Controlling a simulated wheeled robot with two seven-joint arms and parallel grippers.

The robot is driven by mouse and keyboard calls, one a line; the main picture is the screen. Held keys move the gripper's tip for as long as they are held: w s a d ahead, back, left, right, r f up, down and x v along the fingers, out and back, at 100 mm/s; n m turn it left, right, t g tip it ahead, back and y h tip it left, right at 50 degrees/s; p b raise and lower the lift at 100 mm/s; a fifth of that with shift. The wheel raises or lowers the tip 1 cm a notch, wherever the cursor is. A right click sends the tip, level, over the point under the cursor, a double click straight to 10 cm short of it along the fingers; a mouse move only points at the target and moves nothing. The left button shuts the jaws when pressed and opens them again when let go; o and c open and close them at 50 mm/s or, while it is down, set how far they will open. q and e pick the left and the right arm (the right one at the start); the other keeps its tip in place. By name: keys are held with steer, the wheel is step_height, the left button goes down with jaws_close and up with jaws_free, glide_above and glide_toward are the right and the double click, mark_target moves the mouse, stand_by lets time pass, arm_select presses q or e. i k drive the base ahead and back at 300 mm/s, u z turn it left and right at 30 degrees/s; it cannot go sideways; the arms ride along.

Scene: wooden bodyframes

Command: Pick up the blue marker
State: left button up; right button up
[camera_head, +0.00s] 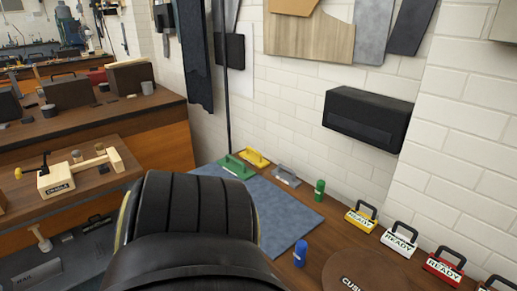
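The blue marker (300,253) is a short blue cylinder. It stands upright on the brown wooden bench at the lower right of the blue-grey mat (282,205), close to the mat's right corner. Neither of my grippers shows in the head view. A dark, ribbed part of my own body fills the lower middle and hides much of the mat and bench to the left of the marker.
A green cylinder (319,190) stands behind the marker. A round brown "CUSH..." pad (365,272) lies to its right. Yellow (361,217), white (399,240) and red (442,268) READY boxes line the wall. Green (238,168), yellow (254,158) and grey (286,176) handled tools sit behind the mat.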

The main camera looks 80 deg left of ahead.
mark_target(299, 254)
steer(key=u, duration=2.9)
